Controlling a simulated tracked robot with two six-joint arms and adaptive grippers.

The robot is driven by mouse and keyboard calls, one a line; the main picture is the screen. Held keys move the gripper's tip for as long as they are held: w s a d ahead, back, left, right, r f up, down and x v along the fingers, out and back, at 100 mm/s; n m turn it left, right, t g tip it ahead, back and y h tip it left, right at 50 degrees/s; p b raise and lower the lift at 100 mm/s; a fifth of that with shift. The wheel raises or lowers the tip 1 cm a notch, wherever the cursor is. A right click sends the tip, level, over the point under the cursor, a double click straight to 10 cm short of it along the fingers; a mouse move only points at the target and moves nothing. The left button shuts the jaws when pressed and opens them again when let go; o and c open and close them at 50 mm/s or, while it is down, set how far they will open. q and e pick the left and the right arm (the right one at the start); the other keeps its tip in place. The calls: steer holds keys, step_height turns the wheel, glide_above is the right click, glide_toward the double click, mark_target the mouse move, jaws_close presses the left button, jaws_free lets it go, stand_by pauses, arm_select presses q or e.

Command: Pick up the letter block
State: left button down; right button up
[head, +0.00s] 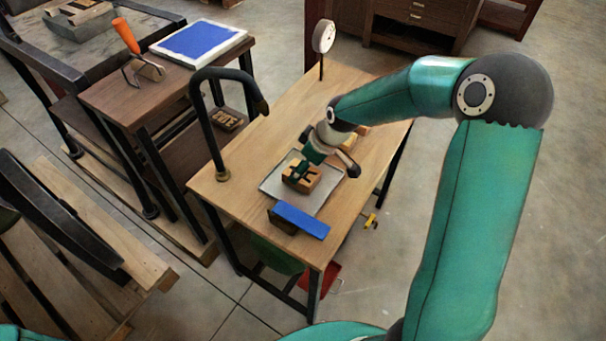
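A wooden letter block (301,180) with a dark raised letter sits on a grey tray (325,196) on the light wooden table. My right arm reaches in from the right and its wrist hangs over the tray. My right gripper (318,160) is at the far side of the block, very close to it. The wrist partly covers the block and the fingers are small and unclear, so I cannot tell whether they touch or grip it. My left gripper is out of view.
A blue-topped block (300,220) stands at the tray's near edge. A black curved pipe (216,128) rises on the table's left, and a round disc on a stem (323,37) at its back. Another lettered block (228,119) lies on a lower shelf to the left.

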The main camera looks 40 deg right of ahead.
steer(key=x, duration=0.4)
steer(key=shift+s+f, duration=0.1)
steer(key=shift+f, duration=0.2)
steer(key=shift+c, duration=0.2)
steer(key=c, duration=1.4)
steer(key=shift+r, duration=0.2)
